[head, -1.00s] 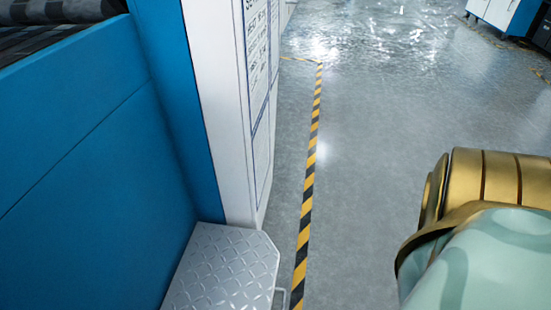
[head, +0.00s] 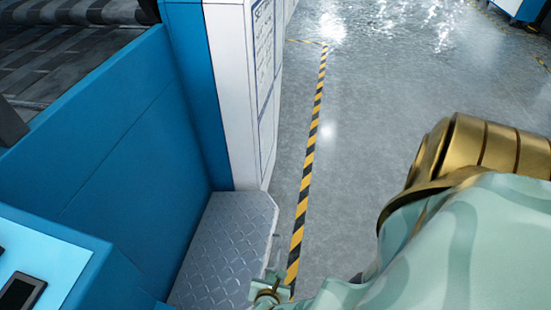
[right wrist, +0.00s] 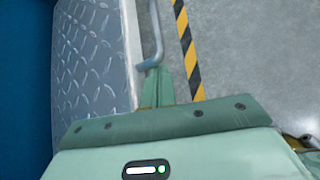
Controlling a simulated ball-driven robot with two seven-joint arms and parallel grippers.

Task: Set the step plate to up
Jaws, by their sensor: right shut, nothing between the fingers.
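The step plate (head: 225,240) is a grey metal tread plate with a raised diamond pattern. It looks roughly level, beside the blue machine wall. It also fills the left of the right wrist view (right wrist: 88,60). A bent grey handle (right wrist: 155,38) runs along its right edge. My right gripper (head: 268,288) is at the plate's right edge, close to the handle. In the right wrist view its green fingers (right wrist: 157,88) are shut and empty, with tips by the handle's near end; whether they touch it I cannot tell. My left gripper is not in view.
The blue machine wall (head: 130,170) bounds the plate on the left, and a white panel (head: 235,90) stands behind it. A blue console (head: 60,265) is at the lower left. A yellow-black floor stripe (head: 308,160) runs right of the plate, with open grey floor beyond.

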